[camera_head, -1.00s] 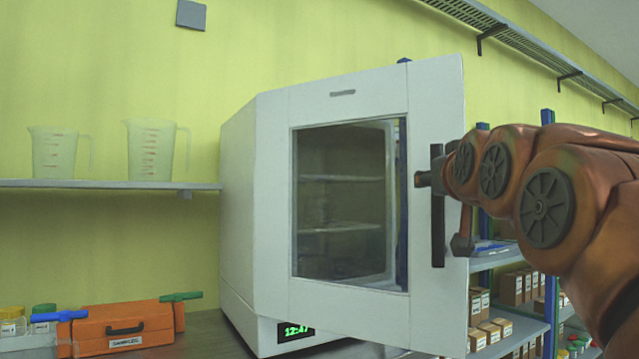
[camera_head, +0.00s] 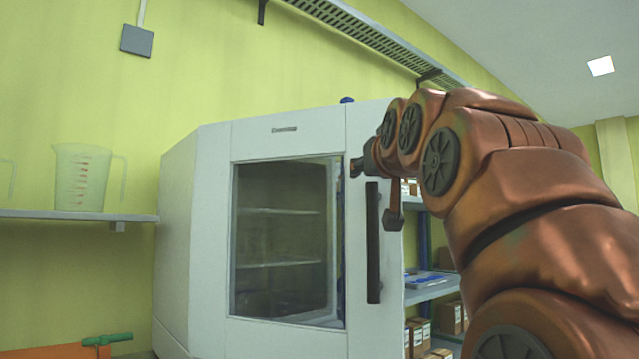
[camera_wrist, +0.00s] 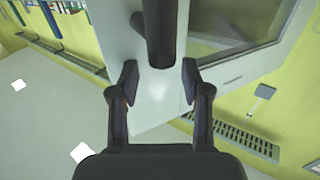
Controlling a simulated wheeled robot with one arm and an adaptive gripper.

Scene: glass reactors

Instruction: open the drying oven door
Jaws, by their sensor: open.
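The drying oven (camera_head: 178,235) is a white cabinet with a windowed door (camera_head: 290,138) facing me. A black vertical bar handle (camera_head: 374,243) is on the door's right side. My gripper (camera_head: 360,166) is just above the handle's top end in the head view. In the wrist view my gripper (camera_wrist: 160,76) is open, and the handle's end (camera_wrist: 159,45) lies ahead between the two fingertips, with visible gaps on both sides. Contact with the door cannot be told.
A wall shelf (camera_head: 60,215) with a clear beaker (camera_head: 82,178) is at left. An orange box (camera_head: 50,351) sits low at left. A shelf rack (camera_head: 432,291) with boxes stands right of the door. A perforated rail (camera_head: 375,38) runs high on the wall.

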